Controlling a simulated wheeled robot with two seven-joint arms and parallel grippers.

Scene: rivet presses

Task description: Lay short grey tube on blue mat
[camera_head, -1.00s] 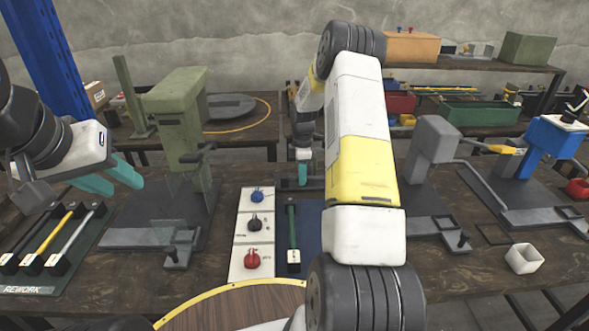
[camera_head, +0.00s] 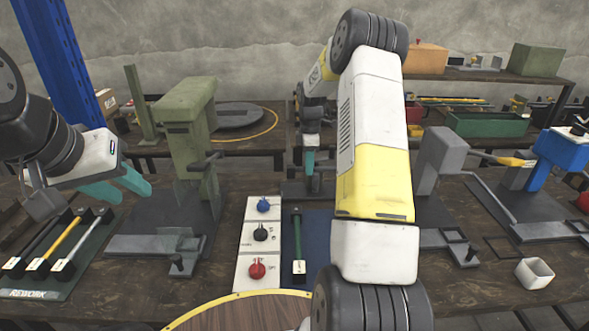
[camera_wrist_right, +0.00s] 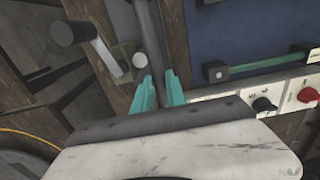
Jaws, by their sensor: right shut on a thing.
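The blue mat (camera_head: 318,262) lies on the bench in front of me, partly hidden by my right arm. A green tube (camera_head: 298,240) lies along its left part. My right gripper (camera_head: 310,165) is beyond the mat's far edge, pointing down. In the right wrist view its teal fingers (camera_wrist_right: 159,92) are shut on a dark grey bar (camera_wrist_right: 151,35), seemingly the short grey tube; its ends are hard to make out. The mat (camera_wrist_right: 230,30) shows to the right of the fingers there. My left gripper (camera_head: 118,187) is open and empty above the rework tray.
The rework tray (camera_head: 30,293) holds several tubes at left. A green press (camera_head: 190,125) stands left of the mat, a grey press (camera_head: 443,155) to its right. A white card with knobs (camera_head: 245,272) borders the mat. A white square cup (camera_head: 534,273) stands at right.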

